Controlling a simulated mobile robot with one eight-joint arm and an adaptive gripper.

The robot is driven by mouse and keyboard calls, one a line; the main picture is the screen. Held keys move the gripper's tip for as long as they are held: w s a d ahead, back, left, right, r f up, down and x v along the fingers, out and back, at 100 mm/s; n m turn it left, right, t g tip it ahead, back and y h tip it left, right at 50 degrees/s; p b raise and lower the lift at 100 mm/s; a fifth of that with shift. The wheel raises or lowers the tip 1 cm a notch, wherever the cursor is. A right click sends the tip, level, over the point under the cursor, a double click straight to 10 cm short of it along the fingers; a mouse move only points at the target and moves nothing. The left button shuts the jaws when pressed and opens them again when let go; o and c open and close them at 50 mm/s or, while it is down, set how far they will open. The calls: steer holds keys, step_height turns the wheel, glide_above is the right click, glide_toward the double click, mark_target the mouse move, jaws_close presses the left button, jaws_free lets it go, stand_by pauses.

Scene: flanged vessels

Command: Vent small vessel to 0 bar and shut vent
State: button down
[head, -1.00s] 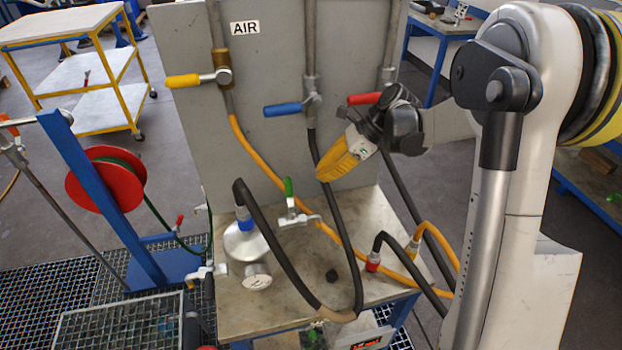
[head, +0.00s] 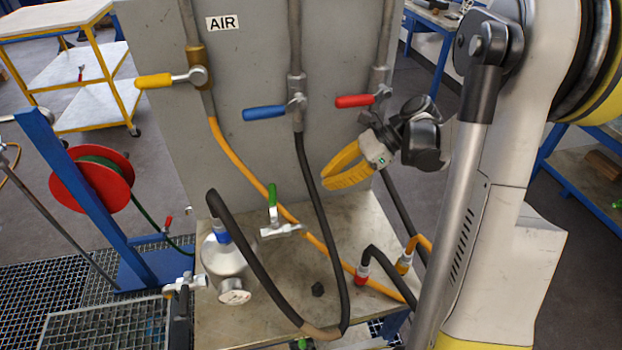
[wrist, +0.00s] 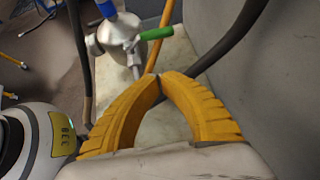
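The small silver vessel (head: 222,256) stands on the bench with a blue-collared black hose on top and a round gauge (head: 234,291) at its front; the reading is too small to tell. A green-handled valve (head: 272,195) stands beside it, handle pointing up. In the wrist view, the vessel (wrist: 121,32) and green handle (wrist: 157,33) lie beyond my fingertips. My gripper (head: 326,180), with yellow ribbed fingers, hangs in front of the panel, right of and above the green handle, touching nothing visible. In the wrist view its fingertips (wrist: 157,76) meet, with an empty arch between the fingers.
The grey panel (head: 240,110) behind carries yellow (head: 154,81), blue (head: 264,113) and red (head: 355,100) valve handles. A black hose (head: 265,277) loops in front of the vessel. A small silver valve (head: 185,284) is at the bench's left edge. Yellow hose crosses the bench.

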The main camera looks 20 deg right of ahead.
mark_target(273, 202)
steer(key=w+a+f+b, duration=0.3)
steer(key=a+f, duration=0.1)
steer(key=a, duration=0.5)
steer(key=shift+a+f, duration=0.2)
steer(key=shift+a, duration=0.1)
steer(key=shift+w+a+r, duration=0.1)
steer(key=shift+w+a, duration=0.3)
steer(key=shift+a, duration=0.3)
